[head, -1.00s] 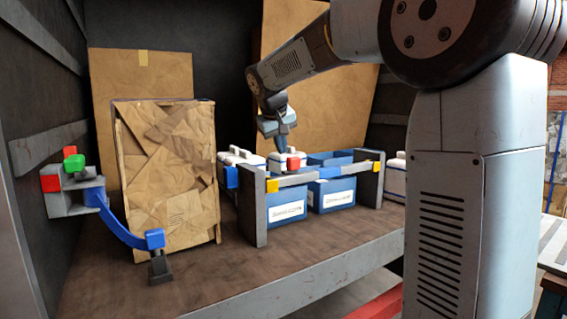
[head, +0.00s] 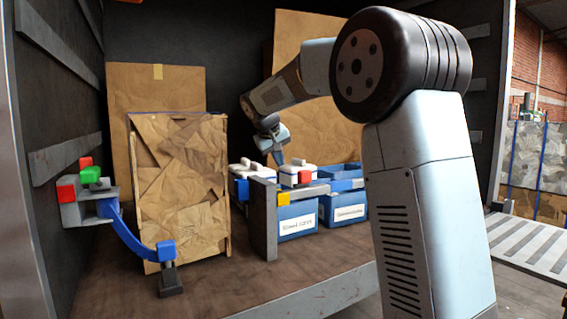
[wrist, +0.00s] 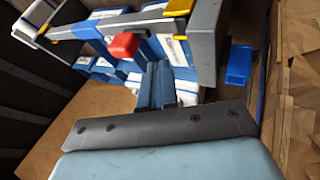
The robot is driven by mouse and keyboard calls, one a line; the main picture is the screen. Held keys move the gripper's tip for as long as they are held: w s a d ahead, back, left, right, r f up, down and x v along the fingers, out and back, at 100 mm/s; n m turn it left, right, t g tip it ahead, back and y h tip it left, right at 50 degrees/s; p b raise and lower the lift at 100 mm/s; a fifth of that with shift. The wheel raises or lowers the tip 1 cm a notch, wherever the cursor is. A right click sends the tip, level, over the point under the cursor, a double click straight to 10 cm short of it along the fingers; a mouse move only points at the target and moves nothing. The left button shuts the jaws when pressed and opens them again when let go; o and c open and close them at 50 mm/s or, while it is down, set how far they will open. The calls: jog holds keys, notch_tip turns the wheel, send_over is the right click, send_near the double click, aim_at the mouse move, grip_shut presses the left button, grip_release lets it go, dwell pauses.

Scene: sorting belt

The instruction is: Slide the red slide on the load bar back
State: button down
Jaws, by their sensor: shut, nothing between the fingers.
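The red slide (head: 305,177) is a small red block on the grey load bar (head: 320,190), near the bar's left end. It also shows in the wrist view (wrist: 123,46), on the bar. My gripper (head: 279,160) is shut and empty, pointing down behind the bar and a little left of the red slide. In the wrist view my closed fingers (wrist: 158,86) lie below and right of the slide, with a visible gap. The head view does not show clearly how far behind the slide they are.
Blue crates (head: 297,220) with white-lidded boxes stand behind the bar. A grey post (head: 263,218) holds its left end, with a yellow block (head: 283,199) beside it. A tall cardboard box (head: 185,190) and a blue curved lever (head: 130,232) stand to the left.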

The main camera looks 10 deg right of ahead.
send_near(294, 190)
jog(key=w, duration=0.1)
jog(key=w+f, duration=0.2)
jog(key=shift+w+a, duration=0.15)
jog(key=shift+a, duration=0.2)
jog(key=d, duration=0.1)
jog(key=w+d, duration=0.1)
jog(key=d, duration=0.1)
jog(key=shift+f, duration=0.15)
jog(key=shift+w+d, duration=0.25)
jog(key=shift+d, duration=0.25)
jog(key=shift+w, duration=0.1)
